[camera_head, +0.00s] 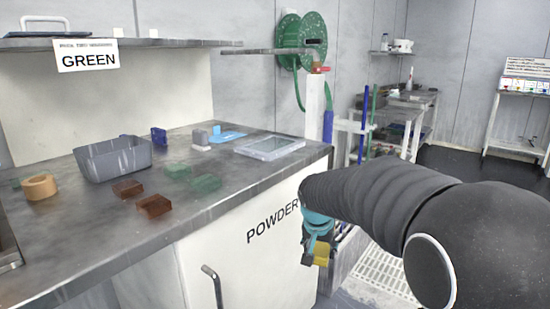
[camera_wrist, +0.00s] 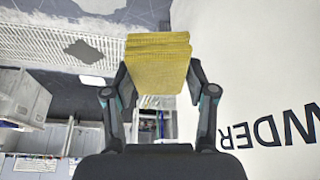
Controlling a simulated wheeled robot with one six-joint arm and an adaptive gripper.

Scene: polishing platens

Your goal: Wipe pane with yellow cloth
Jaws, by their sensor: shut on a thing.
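The yellow cloth (camera_wrist: 158,62) is a folded block between the fingers of my gripper (camera_wrist: 158,82) in the wrist view. My gripper is shut on it. In the head view the cloth (camera_head: 321,252) hangs at the tip of my gripper (camera_head: 318,240), in front of the cabinet and below the counter's top. The pane (camera_head: 270,147), a clear sheet in a pale frame, lies flat near the right end of the counter. My gripper is apart from it, lower and to the right.
On the counter (camera_head: 95,235) stand a grey bin (camera_head: 113,160), a tan tape roll (camera_head: 39,187), and several brown and green blocks. A light blue item (camera_head: 227,137) lies just left of the pane. A white post (camera_head: 314,107) stands behind the counter's right end.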

